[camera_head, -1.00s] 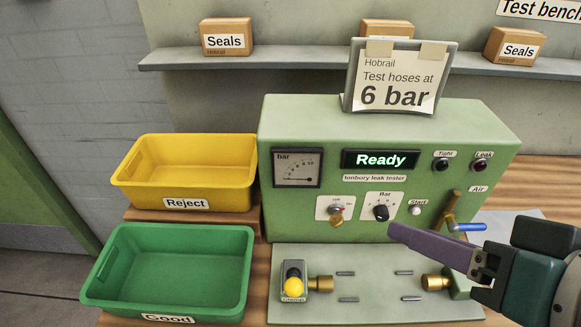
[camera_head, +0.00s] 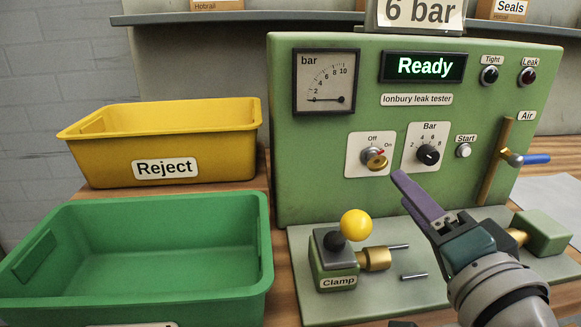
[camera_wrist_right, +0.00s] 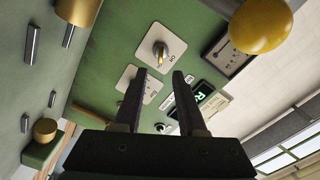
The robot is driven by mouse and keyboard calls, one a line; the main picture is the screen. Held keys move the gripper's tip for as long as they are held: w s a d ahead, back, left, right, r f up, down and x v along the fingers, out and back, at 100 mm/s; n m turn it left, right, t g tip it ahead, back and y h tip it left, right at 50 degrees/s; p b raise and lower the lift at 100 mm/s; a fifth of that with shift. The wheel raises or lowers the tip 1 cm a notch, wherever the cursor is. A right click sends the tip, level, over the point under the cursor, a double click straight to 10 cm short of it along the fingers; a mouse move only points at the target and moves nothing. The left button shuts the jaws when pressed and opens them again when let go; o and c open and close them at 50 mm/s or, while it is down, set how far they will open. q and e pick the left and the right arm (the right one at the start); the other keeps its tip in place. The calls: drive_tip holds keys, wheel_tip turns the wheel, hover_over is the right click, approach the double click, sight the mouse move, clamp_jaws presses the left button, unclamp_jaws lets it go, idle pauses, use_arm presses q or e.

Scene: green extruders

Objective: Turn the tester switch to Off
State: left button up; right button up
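The tester switch (camera_head: 376,160) is a brass knob on a white plate marked Off at the top and On at the right. Its red mark points up and right, toward On. The switch also shows in the right wrist view (camera_wrist_right: 160,54), just beyond the fingertips. My right gripper (camera_head: 402,178) is below and right of the switch in the head view, apart from it. In the right wrist view its two fingers (camera_wrist_right: 159,74) stand apart with nothing between them. My left gripper is not in view.
The Bar dial (camera_head: 428,155) and Start button (camera_head: 463,150) sit right of the switch. A clamp with a yellow ball (camera_head: 356,224) stands below. The Air lever (camera_head: 530,159) is at the right. The yellow Reject bin (camera_head: 100,160) and green Good bin (camera_head: 150,295) are at the left.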

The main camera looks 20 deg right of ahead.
sight(384, 167)
drive_tip(key=x, duration=0.8)
drive_tip(key=shift+w+b, duration=0.15)
drive_tip(key=shift+b, duration=0.2)
clamp_jaws()
